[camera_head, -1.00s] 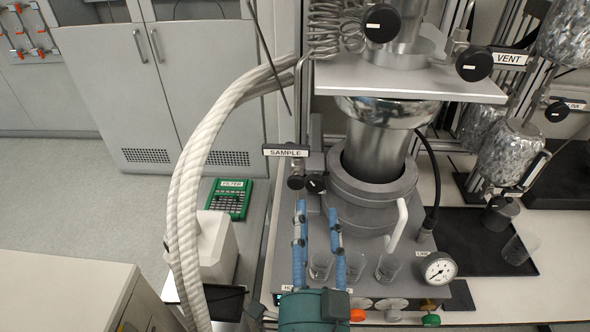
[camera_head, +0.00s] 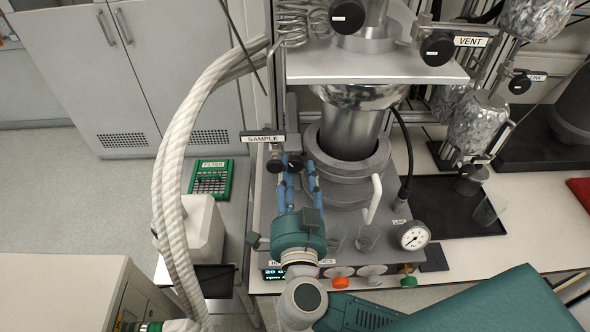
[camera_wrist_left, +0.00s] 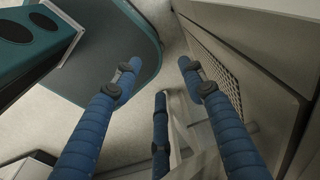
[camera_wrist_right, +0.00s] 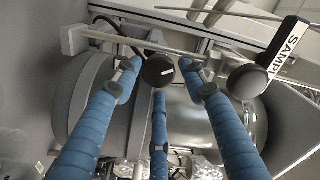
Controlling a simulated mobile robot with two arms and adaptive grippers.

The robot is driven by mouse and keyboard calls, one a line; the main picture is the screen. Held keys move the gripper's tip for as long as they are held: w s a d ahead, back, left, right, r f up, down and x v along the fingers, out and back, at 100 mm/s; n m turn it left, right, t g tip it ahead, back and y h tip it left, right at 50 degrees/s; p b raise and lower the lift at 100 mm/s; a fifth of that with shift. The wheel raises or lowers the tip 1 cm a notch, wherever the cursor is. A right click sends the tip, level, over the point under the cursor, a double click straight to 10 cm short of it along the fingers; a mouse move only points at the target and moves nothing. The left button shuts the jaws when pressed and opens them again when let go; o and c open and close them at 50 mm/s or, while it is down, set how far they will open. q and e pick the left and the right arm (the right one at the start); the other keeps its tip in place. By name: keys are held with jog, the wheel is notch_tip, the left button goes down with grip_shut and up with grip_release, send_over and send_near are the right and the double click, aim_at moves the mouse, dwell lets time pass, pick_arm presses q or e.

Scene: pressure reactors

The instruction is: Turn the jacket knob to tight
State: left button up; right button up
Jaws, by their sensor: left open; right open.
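My right gripper (camera_head: 297,163) is open, its blue fingers pointing up at the small black knobs below the SAMPLE label (camera_head: 263,137). In the right wrist view, a round black knob (camera_wrist_right: 159,71) with a white mark sits between the spread fingertips; I cannot tell whether they touch it. A second black knob (camera_wrist_right: 248,80) is to its right, beside the SAMPLE sign. No readable label marks the jacket knob. My right gripper partly hides the reactor base's front labels. My left gripper (camera_wrist_left: 155,68) is open and empty in the left wrist view, above the floor beside a cabinet.
The steel reactor vessel (camera_head: 351,130) stands behind my right gripper. A pressure gauge (camera_head: 413,236) and small glass beakers are right of it. The black VENT knob (camera_head: 437,48) is above right. A green FILTER device (camera_head: 211,178) lies left.

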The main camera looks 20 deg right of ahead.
jog(key=shift+w, duration=0.1)
jog(key=shift+c, duration=0.3)
jog(key=c, duration=0.8)
jog(key=shift+f+m, duration=0.15)
jog(key=shift+m, duration=3.05)
jog(key=o, duration=0.9)
jog(key=shift+c, duration=0.2)
jog(key=shift+d, duration=0.15)
